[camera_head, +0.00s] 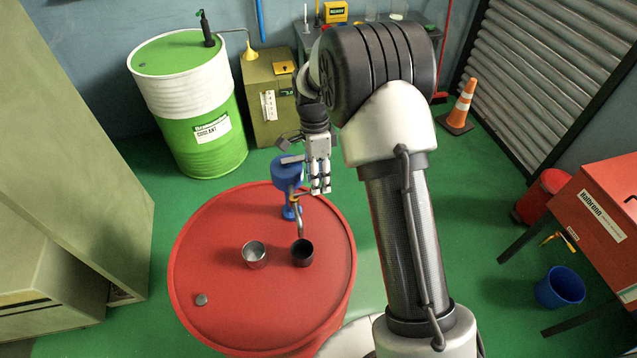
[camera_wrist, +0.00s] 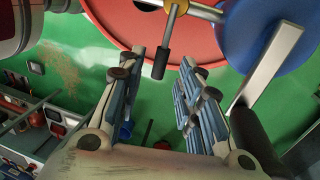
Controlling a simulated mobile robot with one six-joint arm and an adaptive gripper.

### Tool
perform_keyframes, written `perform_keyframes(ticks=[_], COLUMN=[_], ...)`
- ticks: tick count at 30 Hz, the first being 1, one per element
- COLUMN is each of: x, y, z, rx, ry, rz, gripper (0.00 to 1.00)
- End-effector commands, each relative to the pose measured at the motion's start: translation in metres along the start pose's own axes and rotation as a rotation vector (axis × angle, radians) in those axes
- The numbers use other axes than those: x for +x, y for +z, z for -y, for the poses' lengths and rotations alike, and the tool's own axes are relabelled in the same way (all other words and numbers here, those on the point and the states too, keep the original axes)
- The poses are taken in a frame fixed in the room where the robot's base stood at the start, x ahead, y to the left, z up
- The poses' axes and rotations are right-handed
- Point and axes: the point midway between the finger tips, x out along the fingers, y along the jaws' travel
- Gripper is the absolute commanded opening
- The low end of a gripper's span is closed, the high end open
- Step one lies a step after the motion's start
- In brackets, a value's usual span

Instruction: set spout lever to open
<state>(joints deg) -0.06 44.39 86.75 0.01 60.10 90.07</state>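A blue pump (camera_head: 287,172) stands at the back edge of the red drum (camera_head: 215,235); its blue body (camera_wrist: 275,30) also fills the upper right of the wrist view. A brass valve (camera_head: 294,198) sits on its metal spout (camera_head: 300,223), which curves down toward a dark cup (camera_head: 302,255). In the wrist view the spout lever (camera_wrist: 161,62), a thin bar with a black grip, reaches down from the brass fitting. My gripper (camera_head: 321,189) is beside the valve, fingers pointing down. Its fingers are apart in the wrist view (camera_wrist: 164,57), with the lever's grip between them and gaps visible on both sides.
A silver cup (camera_head: 254,255) stands on the drum left of the dark cup. A flat silver bar (camera_wrist: 265,70) with a dark handle (camera_wrist: 258,140) extends from the pump near my right finger. A green-and-white barrel (camera_head: 190,100) stands behind left.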

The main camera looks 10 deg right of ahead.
Motion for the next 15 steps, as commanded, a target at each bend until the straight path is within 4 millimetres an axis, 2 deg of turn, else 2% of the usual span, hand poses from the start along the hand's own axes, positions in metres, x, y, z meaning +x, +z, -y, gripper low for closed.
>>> perform_keyframes(ticks=[4, 15], x=[0.014, 0.017], y=[0.0, 0.0], z=[-0.001, 0.0], rx=[0.0, 0.0], ry=[0.002, 0.0], rz=[0.0, 0.0], gripper=[0.33, 0.31])
